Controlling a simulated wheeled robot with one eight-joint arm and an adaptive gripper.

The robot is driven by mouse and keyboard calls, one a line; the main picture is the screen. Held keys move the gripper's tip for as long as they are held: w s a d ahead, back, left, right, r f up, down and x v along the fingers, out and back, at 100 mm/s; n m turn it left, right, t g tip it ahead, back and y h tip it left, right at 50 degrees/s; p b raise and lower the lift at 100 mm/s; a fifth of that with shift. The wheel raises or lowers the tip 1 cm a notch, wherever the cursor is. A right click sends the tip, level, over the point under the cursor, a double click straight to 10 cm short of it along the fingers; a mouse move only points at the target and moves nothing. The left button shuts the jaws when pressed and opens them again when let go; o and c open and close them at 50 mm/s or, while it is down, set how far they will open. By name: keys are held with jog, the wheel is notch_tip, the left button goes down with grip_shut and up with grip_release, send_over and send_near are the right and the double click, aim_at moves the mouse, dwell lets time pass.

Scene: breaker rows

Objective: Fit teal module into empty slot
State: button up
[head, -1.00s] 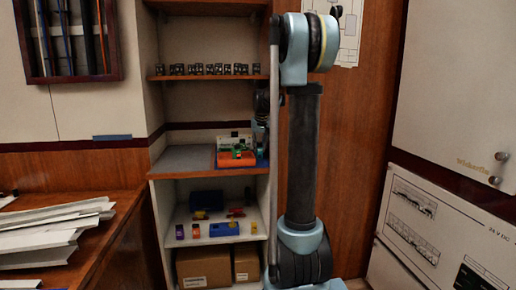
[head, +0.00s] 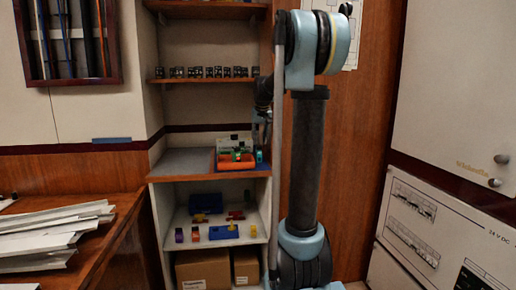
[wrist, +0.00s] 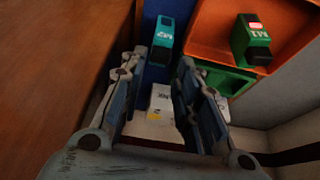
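The teal module (wrist: 163,40), marked M2, lies beside the orange tray in the wrist view, on or above a blue surface. It shows as a small teal patch at the tray's right in the head view (head: 259,157). My gripper (wrist: 164,58) is open, its fingertips on either side of the teal module's near end; I cannot tell whether they touch it. In the head view my gripper (head: 262,141) is small and dark above the shelf's right end. I cannot make out the empty slot.
The orange tray (wrist: 208,25) holds a green module (wrist: 249,40) marked M1. A white block (wrist: 160,100) shows between my fingers. The shelf left of the tray (head: 185,162) is clear. Small coloured parts lie on the shelf below. A cabinet side stands close right of my gripper.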

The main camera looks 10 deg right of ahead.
jog(key=shift+v, duration=2.8)
